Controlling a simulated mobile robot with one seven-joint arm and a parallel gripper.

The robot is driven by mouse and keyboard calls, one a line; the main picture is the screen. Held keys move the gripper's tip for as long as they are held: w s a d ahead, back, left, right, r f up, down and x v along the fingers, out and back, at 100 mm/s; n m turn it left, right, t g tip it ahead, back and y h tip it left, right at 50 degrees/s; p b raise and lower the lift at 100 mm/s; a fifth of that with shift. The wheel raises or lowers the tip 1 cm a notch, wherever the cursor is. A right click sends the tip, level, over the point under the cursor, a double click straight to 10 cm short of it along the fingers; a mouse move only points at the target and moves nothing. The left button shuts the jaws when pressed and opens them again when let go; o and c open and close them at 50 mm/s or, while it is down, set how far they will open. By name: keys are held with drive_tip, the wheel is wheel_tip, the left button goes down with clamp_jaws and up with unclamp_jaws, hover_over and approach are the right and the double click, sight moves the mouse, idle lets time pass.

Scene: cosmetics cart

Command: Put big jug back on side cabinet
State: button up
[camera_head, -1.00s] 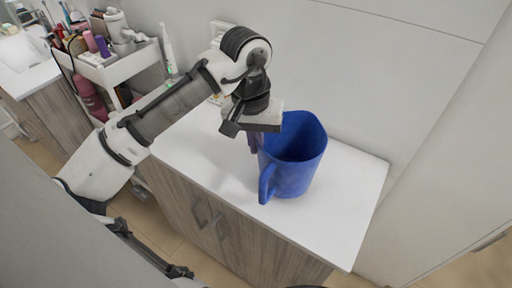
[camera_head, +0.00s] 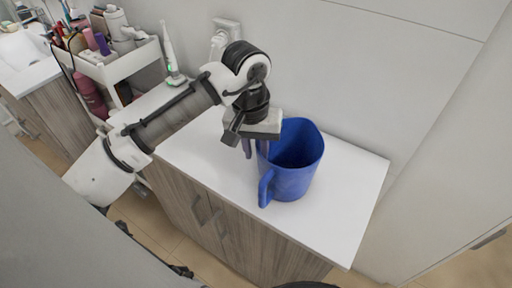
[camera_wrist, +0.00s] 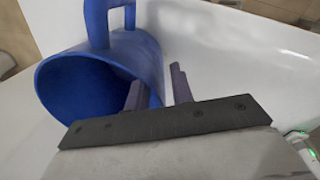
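The big blue jug (camera_head: 290,182) stands upright on the white top of the side cabinet (camera_head: 335,222), with its handle toward the front left. My gripper (camera_head: 256,148) points down at the jug's left rim. In the wrist view my gripper (camera_wrist: 158,92) is open: one finger is at the jug's mouth and the other is outside the wall. A gap shows between the outer finger and the blue jug (camera_wrist: 150,55). Whether the inner finger touches the wall cannot be told.
A white cart (camera_head: 125,62) with bottles stands at the upper left. A white toothbrush-like device (camera_head: 171,58) stands behind my arm. A wall with a socket (camera_head: 226,27) rises behind the cabinet. The cabinet top is clear right of the jug.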

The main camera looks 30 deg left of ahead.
wheel_tip(320, 180, up, 12)
drive_tip(key=b, duration=0.2)
drive_tip(key=shift+s+a+r, duration=0.15)
drive_tip(key=shift+a, duration=0.3)
idle(0.3)
